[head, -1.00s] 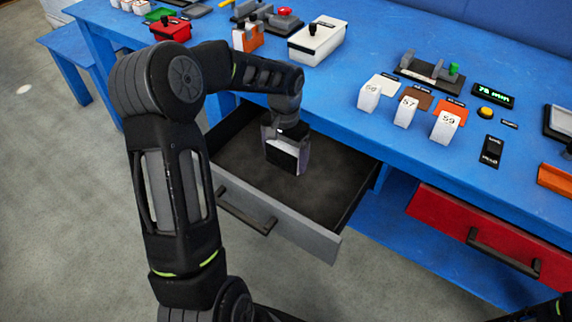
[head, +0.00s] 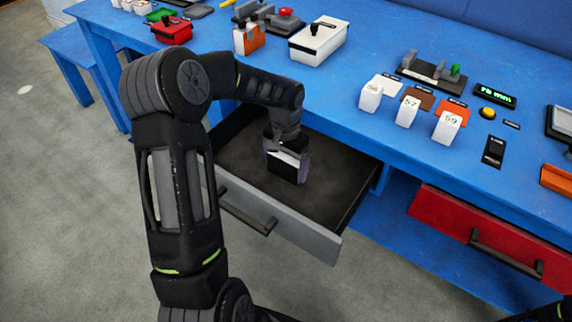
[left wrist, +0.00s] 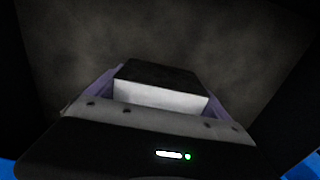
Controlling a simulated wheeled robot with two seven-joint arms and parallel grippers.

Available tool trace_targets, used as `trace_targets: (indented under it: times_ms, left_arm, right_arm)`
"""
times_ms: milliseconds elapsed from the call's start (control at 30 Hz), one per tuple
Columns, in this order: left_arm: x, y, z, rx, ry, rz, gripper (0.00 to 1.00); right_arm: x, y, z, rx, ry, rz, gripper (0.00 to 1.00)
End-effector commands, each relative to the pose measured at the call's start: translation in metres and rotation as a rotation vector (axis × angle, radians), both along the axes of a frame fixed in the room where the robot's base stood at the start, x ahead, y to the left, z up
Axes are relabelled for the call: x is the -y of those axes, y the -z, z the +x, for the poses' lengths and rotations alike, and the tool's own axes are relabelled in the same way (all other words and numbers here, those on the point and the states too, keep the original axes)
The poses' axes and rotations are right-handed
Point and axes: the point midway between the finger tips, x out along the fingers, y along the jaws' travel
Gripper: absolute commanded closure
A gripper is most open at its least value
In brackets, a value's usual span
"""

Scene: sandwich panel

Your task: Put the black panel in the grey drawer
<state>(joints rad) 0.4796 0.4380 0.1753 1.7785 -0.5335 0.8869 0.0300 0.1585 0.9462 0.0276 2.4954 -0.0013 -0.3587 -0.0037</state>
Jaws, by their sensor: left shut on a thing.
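The black panel (head: 283,170) is a dark block with a white layer. It also shows in the left wrist view (left wrist: 158,78), held between the purple-grey fingers. My left gripper (head: 288,168) is shut on it, inside the outline of the open grey drawer (head: 275,224). The panel is low over the dark drawer floor; I cannot tell whether it touches the floor. The gripper hides part of the panel. My right gripper does not show; only a dark piece of arm shows at the lower right corner.
The blue table (head: 350,125) runs above the drawer. A red drawer (head: 480,232) is to the right. On the table are a white lidded box (head: 318,44), white numbered blocks (head: 407,112) and a dark fixture (head: 432,72). The rest of the grey drawer looks empty.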

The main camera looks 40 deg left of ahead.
Motion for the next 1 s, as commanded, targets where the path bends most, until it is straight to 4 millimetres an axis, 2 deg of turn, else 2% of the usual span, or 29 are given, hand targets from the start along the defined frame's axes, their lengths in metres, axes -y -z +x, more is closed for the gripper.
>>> trace_targets:
  times_ms: [133, 367, 533, 667, 1000]
  left_arm:
    - [0.0, 0.001, 0.0, 0.0, 0.0, 0.0, 0.0]
    - [0.0, 0.0, 0.0, 0.0, 0.0, 0.0, 0.0]
    - [0.0, -0.01, 0.001, 0.002, 0.0, 0.001, 0.0]
    - [0.0, -0.029, 0.001, 0.003, -0.001, 0.001, 0.0]
    - [0.0, -0.098, 0.001, 0.003, 0.0, 0.0, 0.0]
  right_arm:
    - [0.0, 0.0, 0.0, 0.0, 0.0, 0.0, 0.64]
    - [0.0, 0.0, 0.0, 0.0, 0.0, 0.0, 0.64]
    - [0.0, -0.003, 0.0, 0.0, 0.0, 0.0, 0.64]
    - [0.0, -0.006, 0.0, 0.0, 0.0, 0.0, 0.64]
    - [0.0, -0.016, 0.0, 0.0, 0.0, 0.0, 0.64]
